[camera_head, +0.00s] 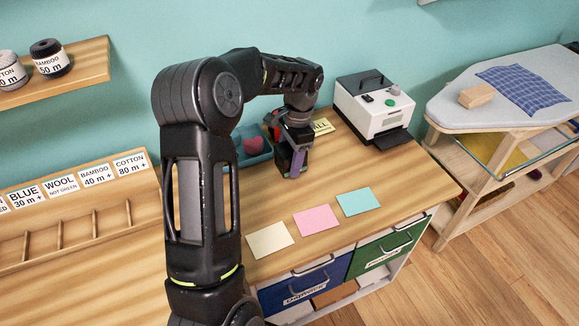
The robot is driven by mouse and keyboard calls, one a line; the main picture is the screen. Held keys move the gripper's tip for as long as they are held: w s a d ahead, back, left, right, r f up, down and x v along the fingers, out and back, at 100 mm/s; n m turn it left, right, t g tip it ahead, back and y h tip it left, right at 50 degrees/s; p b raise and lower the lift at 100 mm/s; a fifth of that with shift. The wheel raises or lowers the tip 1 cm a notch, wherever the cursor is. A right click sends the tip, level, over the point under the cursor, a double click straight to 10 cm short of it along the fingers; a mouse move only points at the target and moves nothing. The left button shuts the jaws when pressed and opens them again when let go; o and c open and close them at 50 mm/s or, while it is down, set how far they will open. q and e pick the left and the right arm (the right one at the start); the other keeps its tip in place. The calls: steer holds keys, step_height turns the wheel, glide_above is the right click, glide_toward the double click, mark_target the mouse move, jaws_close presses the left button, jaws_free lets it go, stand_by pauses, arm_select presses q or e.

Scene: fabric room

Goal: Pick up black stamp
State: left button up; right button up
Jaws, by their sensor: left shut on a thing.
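My left gripper (291,168) points down over the wooden desk, in front of the blue tray. It is shut on a small dark thing between its fingers, which looks like the black stamp (283,158). The fingers and wrist hide most of it. I cannot tell whether its bottom touches the desk or is just above it. My right gripper is not in view.
A blue tray (239,155) with a reddish thing stands behind the gripper. A white and black machine (374,110) stands at the back right. Yellow (270,239), pink (316,220) and blue (358,202) cards lie near the front edge. The desk around them is clear.

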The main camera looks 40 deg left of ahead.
mark_target(288, 149)
arm_select(q)
step_height(288, 149, up, 6)
steer(key=shift+r, duration=0.25)
